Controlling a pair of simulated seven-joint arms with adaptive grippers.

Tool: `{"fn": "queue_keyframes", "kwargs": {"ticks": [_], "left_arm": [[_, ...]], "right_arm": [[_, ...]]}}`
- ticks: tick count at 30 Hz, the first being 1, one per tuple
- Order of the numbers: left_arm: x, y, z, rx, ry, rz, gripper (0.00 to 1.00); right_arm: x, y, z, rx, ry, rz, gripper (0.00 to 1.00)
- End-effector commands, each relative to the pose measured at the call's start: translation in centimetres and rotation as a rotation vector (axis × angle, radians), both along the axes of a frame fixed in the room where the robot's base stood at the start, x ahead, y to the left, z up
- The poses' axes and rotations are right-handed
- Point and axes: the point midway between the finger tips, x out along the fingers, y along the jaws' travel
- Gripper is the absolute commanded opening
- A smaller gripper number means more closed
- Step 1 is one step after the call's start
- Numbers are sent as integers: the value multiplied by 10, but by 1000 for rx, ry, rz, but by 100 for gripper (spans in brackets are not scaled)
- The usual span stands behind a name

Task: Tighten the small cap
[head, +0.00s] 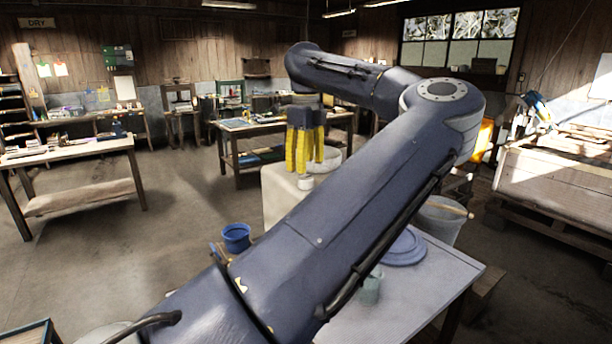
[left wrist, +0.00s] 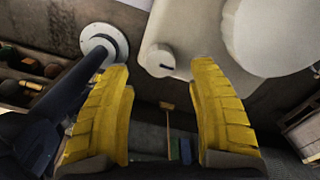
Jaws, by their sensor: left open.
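The small cap (head: 305,183) is a short white cylinder on top of a white block-shaped container (head: 278,198). In the left wrist view the small cap (left wrist: 160,61) shows between and beyond the fingertips, near an edge of the white container (left wrist: 182,25). A larger round white lid (left wrist: 275,35) is beside it; it also shows in the head view (head: 330,158). My left gripper (head: 305,166) has yellow fingers, points down above the small cap and is open and empty; its fingers are spread in the left wrist view (left wrist: 161,68). My right gripper is out of view.
My left arm hides part of the container and the grey table (head: 440,272). A blue round lid (head: 404,249) lies on the table. A grey bucket (head: 440,222) is at the right. Workbenches stand farther back.

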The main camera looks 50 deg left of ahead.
Motion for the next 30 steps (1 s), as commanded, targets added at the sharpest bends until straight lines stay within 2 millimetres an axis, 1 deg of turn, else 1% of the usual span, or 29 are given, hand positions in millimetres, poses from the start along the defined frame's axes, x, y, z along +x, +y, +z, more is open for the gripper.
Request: {"fn": "queue_keyframes", "kwargs": {"ticks": [1, 6, 12, 18, 30], "left_arm": [[0, 0, 10, 0, -3, -1, 59], [0, 0, 39, 0, -3, -1, 59], [1, 0, 62, 1, -2, -2, 59], [0, 0, 74, -1, -1, -1, 59], [0, 0, 75, 0, 0, 0, 59]], "right_arm": [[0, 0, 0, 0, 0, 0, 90], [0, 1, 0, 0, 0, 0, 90], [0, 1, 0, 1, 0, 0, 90], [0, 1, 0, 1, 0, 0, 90], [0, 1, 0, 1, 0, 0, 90]]}}
